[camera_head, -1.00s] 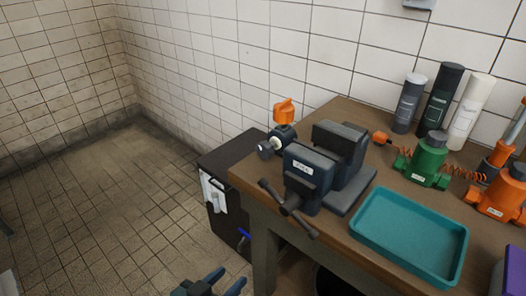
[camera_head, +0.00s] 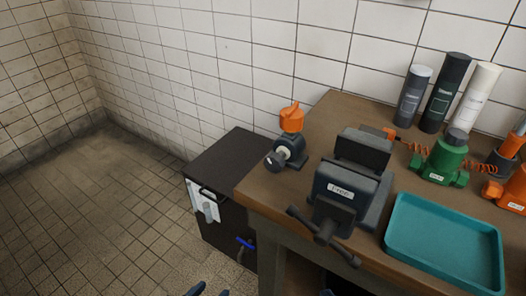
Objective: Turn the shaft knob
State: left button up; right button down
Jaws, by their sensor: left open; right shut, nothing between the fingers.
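A small dark blue-grey fitting (camera_head: 292,149) stands on the left end of the workbench. It has an orange knob (camera_head: 291,117) on top and a round grey-black end (camera_head: 275,160) on a short pale shaft pointing to the front left. I cannot tell which of the two is the shaft knob. Only the fingertips of my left gripper (camera_head: 210,291) show at the bottom edge, apart and empty, far below the fitting. A small tip of my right gripper (camera_head: 327,292) shows at the bottom edge, in front of the bench; it is shut and mostly hidden. Neither touches the fitting.
A dark vise (camera_head: 346,190) with a front handle stands right of the fitting. A teal tray (camera_head: 440,268) lies further right. Green (camera_head: 441,158) and orange devices and several bottles stand behind. A dark cabinet (camera_head: 232,171) stands left of the bench. The floor at left is clear.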

aim_at(275, 162)
jog(key=i+j+z, duration=0.1)
jog(key=j, duration=0.2)
jog(key=i+j, duration=0.2)
jog(key=j, duration=0.15)
jog(key=i+j+z, duration=0.15)
jog(key=j, duration=0.15)
jog(key=i+j+z, duration=0.1)
jog(key=j, duration=0.25)
jog(key=i+j+z, duration=0.1)
jog(key=j, duration=0.25)
